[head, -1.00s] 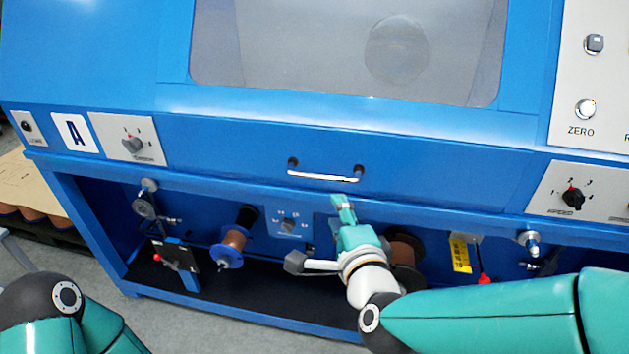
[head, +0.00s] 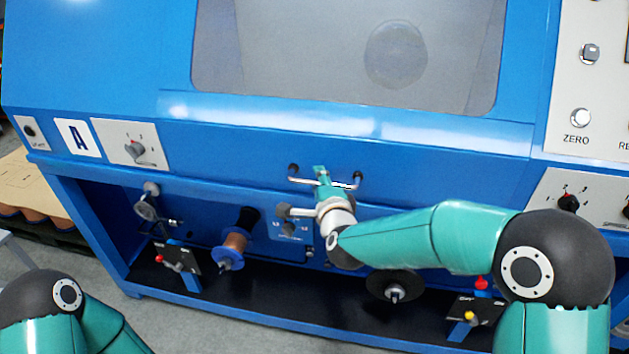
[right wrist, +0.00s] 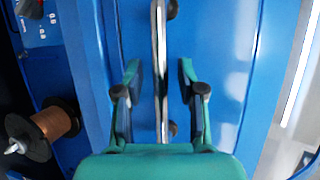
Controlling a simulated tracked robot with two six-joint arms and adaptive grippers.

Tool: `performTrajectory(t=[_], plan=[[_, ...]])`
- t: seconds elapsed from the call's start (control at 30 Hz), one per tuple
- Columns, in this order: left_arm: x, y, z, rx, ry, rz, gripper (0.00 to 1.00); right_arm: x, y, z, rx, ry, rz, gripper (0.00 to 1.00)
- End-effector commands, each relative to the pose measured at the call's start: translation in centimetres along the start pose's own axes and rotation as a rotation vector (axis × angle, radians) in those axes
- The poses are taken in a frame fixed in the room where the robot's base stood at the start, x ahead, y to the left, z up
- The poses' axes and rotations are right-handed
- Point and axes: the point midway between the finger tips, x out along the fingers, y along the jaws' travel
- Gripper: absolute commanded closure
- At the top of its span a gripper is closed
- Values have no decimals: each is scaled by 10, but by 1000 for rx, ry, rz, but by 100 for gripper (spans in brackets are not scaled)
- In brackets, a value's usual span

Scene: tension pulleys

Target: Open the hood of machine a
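A silver bar handle (head: 345,184) sits on the hood's lower front. My right gripper (head: 321,170) is at the handle in the head view and hides its middle. In the right wrist view, my right gripper (right wrist: 159,75) is open, with one finger on each side of the handle bar (right wrist: 159,40); neither finger visibly touches it. My left arm shows at the lower left, but its gripper is out of view.
Below the hood are an orange-brown spool (head: 235,243), a dark disc (head: 393,288) and small levers. A control panel with knobs (head: 581,118) stands at the right.

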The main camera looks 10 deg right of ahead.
Motion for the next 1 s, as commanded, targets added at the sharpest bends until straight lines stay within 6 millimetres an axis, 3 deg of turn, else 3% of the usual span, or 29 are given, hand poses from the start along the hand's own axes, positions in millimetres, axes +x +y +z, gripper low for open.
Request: performTrajectory(t=[0.27, 0.5, 0.8, 0.83, 1.0], plan=[[0, 0, 0, 0, 0, 0, 60, 1, 0, 0, 0, 0, 0, 61], [0, 0, 0, 0, 0, 0, 60, 1, 0, 0, -1, -1, 0, 100], [0, 0, 0, 0, 0, 0, 60, 1, 1, 1, -1, -1, 1, 100], [0, 0, 0, 2, -1, 0, 60, 2, 2, 15, -1, -6, 1, 100], [-4, 2, 0, 0, 0, 0, 60, -3, -2, 9, -1, -10, 9, 100]])
